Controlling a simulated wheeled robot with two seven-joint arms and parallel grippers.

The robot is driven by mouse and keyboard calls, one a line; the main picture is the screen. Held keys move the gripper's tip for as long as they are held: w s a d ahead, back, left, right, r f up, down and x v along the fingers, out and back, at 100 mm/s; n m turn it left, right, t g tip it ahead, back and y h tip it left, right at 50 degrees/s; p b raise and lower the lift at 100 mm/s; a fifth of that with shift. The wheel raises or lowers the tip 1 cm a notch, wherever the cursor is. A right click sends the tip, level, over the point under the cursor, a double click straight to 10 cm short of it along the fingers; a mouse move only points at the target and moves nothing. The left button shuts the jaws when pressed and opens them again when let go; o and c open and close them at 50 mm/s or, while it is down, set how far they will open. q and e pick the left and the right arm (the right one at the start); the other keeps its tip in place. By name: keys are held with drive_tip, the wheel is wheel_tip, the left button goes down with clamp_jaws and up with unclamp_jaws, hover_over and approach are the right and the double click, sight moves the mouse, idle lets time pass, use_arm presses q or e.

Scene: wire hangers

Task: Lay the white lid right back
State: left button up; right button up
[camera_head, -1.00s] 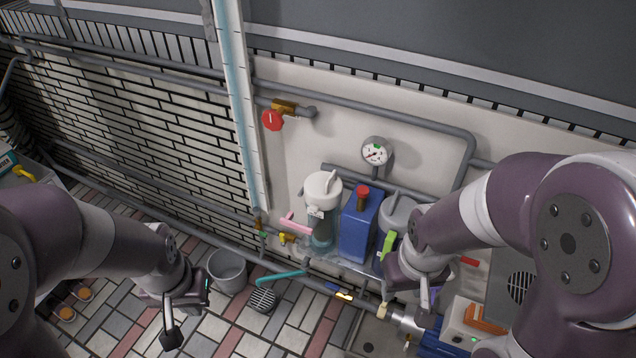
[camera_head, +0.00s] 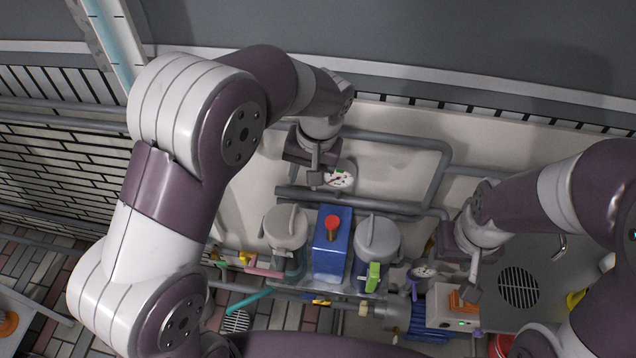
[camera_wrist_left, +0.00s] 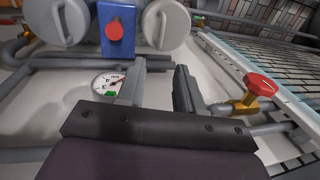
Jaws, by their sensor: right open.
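The white lid (camera_head: 285,224), with a raised handle, sits on top of the left canister, left of the blue box (camera_head: 330,255). It also shows at the top of the left wrist view (camera_wrist_left: 165,22). The lid looks down on its canister. My left gripper (camera_head: 313,178) hangs above and behind the lid, near the wall gauge, not touching the lid. In the left wrist view its two fingers (camera_wrist_left: 158,90) are apart with nothing between them. My right gripper (camera_head: 469,282) is open, to the right of the canisters, above a white box with an orange part.
A grey-lidded canister (camera_head: 378,238) with a green handle stands right of the blue box, which has a red knob. The gauge (camera_head: 341,177) and grey pipes (camera_head: 400,150) are on the wall close to my left gripper. A red valve (camera_wrist_left: 262,85) shows in the left wrist view.

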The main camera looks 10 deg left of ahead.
sight(293, 219)
use_arm(q)
drive_tip(key=f, duration=0.3)
drive_tip(key=s+a+f, duration=0.1)
drive_tip(key=f, duration=0.3)
drive_tip(key=a+f, duration=0.1)
drive_tip(key=f, duration=0.3)
drive_tip(key=shift+s+a, duration=0.2)
drive_tip(key=shift+s+f, duration=0.25)
drive_tip(key=shift+f, duration=0.2)
drive_tip(key=shift+w+f, duration=0.1)
use_arm(e)
drive_tip(key=shift+s+d, duration=0.15)
drive_tip(key=shift+s, duration=0.5)
use_arm(q)
drive_tip(key=shift+a, duration=0.1)
drive_tip(key=shift+c, duration=1)
clamp_jaws()
